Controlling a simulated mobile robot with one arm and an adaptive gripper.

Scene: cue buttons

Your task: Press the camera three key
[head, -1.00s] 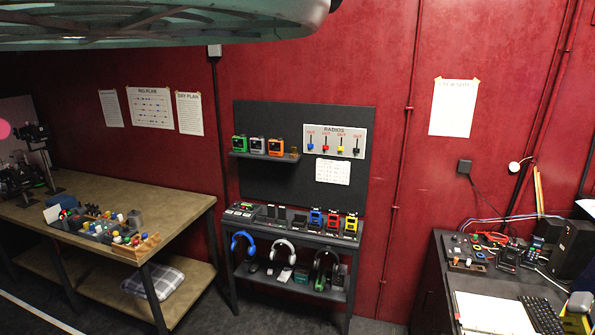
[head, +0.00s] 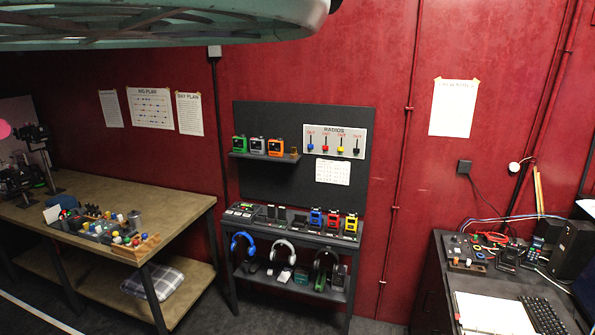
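No key that I can read as camera three shows; labels are too small at this distance. A small control panel with knobs or buttons (head: 467,262) lies on the dark desk at the right. A long tray with several coloured caps or buttons (head: 100,232) stands on the wooden bench at the left. A dark unit with small buttons (head: 240,209) sits at the left end of the middle shelf table. I cannot tell which of these carries the key. My gripper is not in view.
The wooden bench (head: 182,219) fills the left. The dark shelf table (head: 290,229) stands against the red wall, with radios on top and headphones below. The dark desk (head: 432,290) at the right holds an open binder (head: 495,314) and a keyboard (head: 546,315). Floor shows between table and desk.

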